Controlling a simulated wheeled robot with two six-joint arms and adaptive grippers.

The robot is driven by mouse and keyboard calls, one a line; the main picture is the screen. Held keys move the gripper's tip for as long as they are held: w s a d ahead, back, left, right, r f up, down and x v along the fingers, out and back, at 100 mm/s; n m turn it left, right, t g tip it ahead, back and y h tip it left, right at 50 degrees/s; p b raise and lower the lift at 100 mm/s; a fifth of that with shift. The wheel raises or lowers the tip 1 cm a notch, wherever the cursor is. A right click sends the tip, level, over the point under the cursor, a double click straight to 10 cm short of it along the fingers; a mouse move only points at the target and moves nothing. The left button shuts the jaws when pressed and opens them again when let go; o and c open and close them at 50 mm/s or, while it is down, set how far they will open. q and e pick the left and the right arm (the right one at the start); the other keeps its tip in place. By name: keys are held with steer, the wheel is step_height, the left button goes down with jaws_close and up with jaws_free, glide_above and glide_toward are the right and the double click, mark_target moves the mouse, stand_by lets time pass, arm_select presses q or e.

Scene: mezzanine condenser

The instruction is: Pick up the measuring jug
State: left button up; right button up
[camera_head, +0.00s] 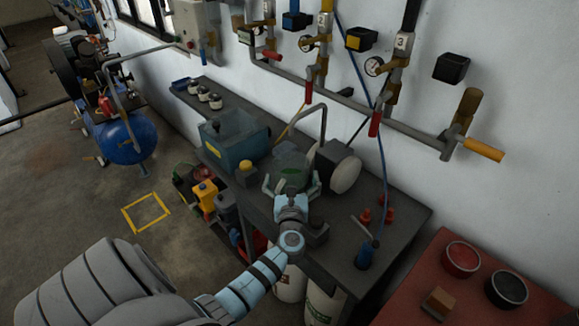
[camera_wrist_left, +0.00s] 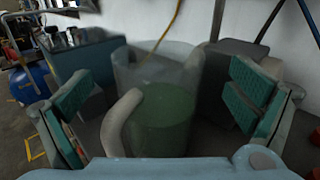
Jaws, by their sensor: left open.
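The measuring jug (camera_wrist_left: 165,85) is a clear jug with green liquid in its lower part. It stands upright in the middle of the left wrist view, its pale handle (camera_wrist_left: 118,125) toward my gripper. In the head view the jug (camera_head: 292,172) is on the dark bench, partly hidden by my left gripper (camera_head: 291,186). The left gripper is open, with one green-padded finger on each side of the jug in the left wrist view. My right gripper is not in view.
A teal box (camera_head: 233,143) stands left of the jug. A grey machine with a pale disc (camera_head: 346,174) stands close on its right. Pipes and valves (camera_head: 375,125) run along the wall behind. A red surface (camera_head: 425,279) with round pots is at the lower right.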

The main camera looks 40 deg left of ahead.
arm_select(q)
steer(key=x, duration=0.3)
steer(key=shift+w+a, duration=0.1)
steer(key=shift+a, duration=0.2)
steer(key=c, duration=1.7)
steer(key=shift+c, duration=0.7)
steer(key=shift+r, duration=0.1)
